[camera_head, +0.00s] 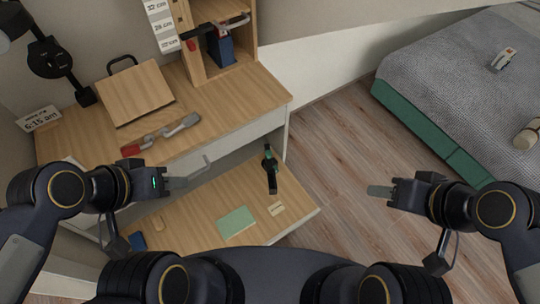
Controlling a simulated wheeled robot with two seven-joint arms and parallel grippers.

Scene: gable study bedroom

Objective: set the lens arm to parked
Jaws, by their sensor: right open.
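A black jointed arm with a round head (50,58) stands at the far left of the desk in the head view. It looks like the lens arm, though no lens glass can be made out. Its lower link slants down to a foot on the desk top. My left gripper (180,183) is at the desk's front edge, below and right of that arm and apart from it. Its finger gap cannot be made out. My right gripper (379,191) is open and empty over the floor, right of the desk.
A shelf unit (190,60) stands behind. A lower wooden surface (295,208) holds a green notebook (236,222). A bed (450,75) is at right.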

